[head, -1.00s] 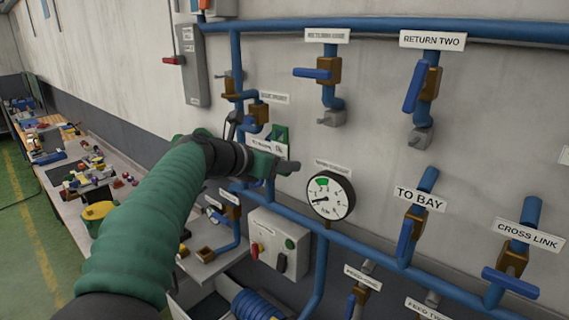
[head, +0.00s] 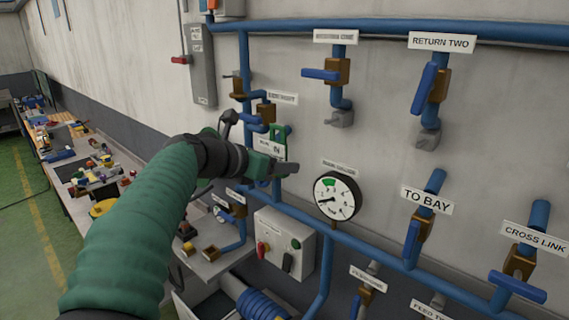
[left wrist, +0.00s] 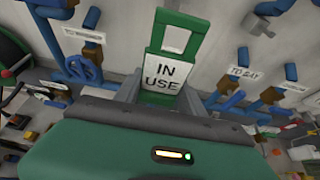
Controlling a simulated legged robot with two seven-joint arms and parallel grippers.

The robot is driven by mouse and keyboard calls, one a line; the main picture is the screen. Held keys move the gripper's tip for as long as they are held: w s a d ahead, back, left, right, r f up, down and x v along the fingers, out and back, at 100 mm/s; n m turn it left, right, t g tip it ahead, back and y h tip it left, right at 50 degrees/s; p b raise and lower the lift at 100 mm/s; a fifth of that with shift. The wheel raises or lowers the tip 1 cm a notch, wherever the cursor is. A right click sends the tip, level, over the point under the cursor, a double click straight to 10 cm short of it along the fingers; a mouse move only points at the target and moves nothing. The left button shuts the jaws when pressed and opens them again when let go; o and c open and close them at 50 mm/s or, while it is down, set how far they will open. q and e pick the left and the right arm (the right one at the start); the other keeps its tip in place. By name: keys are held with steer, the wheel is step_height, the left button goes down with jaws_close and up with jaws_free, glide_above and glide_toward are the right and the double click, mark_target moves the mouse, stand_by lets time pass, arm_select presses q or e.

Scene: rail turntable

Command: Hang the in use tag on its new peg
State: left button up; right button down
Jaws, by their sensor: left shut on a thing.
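The in use tag (left wrist: 163,68) is a green plate with a white "IN USE" label and an opening in its upper part. In the left wrist view it stands upright between the fingers of my left gripper (left wrist: 162,92), which is shut on its lower part. In the head view the tag (head: 278,136) shows small above my left gripper (head: 276,168), in front of the pipe wall and left of the round gauge. I cannot make out a peg, or whether the tag touches anything behind it. My right gripper is not in view.
Blue pipes with valves and name plates cover the wall. The round gauge (head: 336,196) is right of my gripper. A grey switch box (head: 283,243) is below it. A cluttered workbench (head: 75,206) runs along the left. A blue hose coil (head: 258,304) lies below.

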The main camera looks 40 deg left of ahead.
arm_select(q)
steer(key=s, duration=0.4)
steer(key=shift+r, duration=0.1)
stand_by(0.3)
stand_by(0.9)
